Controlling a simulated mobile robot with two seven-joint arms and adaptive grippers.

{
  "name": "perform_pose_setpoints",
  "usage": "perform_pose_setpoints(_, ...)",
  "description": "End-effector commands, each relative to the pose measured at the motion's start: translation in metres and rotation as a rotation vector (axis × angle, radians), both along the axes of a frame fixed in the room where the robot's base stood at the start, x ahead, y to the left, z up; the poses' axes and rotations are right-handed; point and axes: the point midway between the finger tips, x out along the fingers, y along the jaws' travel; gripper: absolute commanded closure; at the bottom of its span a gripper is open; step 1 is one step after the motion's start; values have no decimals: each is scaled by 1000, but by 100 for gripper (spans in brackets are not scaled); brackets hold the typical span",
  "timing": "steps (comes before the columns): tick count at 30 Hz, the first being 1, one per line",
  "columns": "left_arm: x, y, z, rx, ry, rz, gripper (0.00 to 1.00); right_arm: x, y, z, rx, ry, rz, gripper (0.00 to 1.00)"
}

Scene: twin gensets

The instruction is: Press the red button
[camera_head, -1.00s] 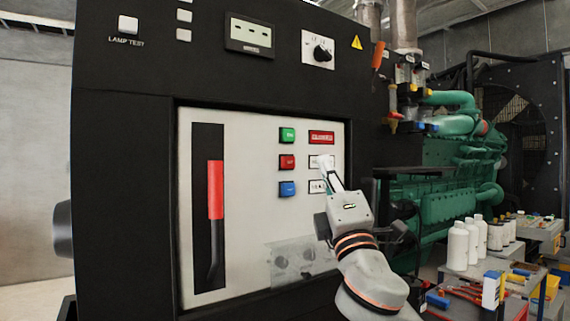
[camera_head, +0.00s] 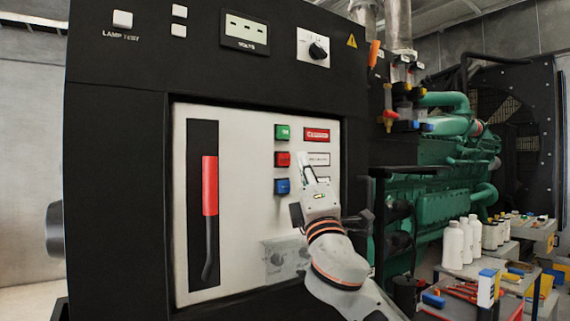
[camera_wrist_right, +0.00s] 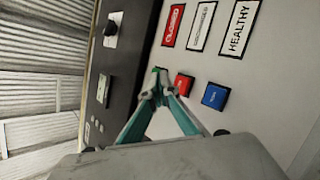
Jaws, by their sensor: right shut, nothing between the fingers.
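The red button (camera_head: 282,159) is a square button on the white panel, between the green button (camera_head: 282,132) above and the blue button (camera_head: 282,186) below. In the right wrist view the red button (camera_wrist_right: 184,84) is just right of my fingertips. My right gripper (camera_head: 304,160) is shut and empty in front of the panel, slightly right of the red button in the head view. In the right wrist view its closed fingertips (camera_wrist_right: 157,88) partly cover the green button. I cannot tell the gap to the panel. My left gripper is not in view.
A red label (camera_head: 317,135) sits right of the green button, with white labels below it. A long red-handled lever (camera_head: 210,188) is on the panel's left. The black cabinet frame (camera_head: 120,200) surrounds the panel. White bottles (camera_head: 453,245) stand on a bench at right.

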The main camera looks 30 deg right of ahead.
Motion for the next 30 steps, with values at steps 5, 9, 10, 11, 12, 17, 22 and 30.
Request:
perform_pose_setpoints(5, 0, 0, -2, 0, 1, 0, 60, 19, 1, 0, 2, 0, 0, 100)
perform_pose_setpoints(9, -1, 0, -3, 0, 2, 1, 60, 28, 3, 0, 2, 0, 1, 100)
perform_pose_setpoints(10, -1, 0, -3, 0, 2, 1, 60, 29, 3, 0, 1, 1, 1, 100)
perform_pose_setpoints(11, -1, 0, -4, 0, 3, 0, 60, 30, 3, 0, 1, 1, 1, 100)
perform_pose_setpoints(12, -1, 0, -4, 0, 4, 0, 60, 31, 3, 0, 0, 0, 1, 100)
perform_pose_setpoints(17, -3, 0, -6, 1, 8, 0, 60, 31, 3, 0, 0, 0, 1, 100)
perform_pose_setpoints(22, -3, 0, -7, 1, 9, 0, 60, 31, 3, 0, 0, 0, 1, 100)
perform_pose_setpoints(30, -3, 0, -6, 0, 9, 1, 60, 31, 3, 0, 0, 0, 1, 100)
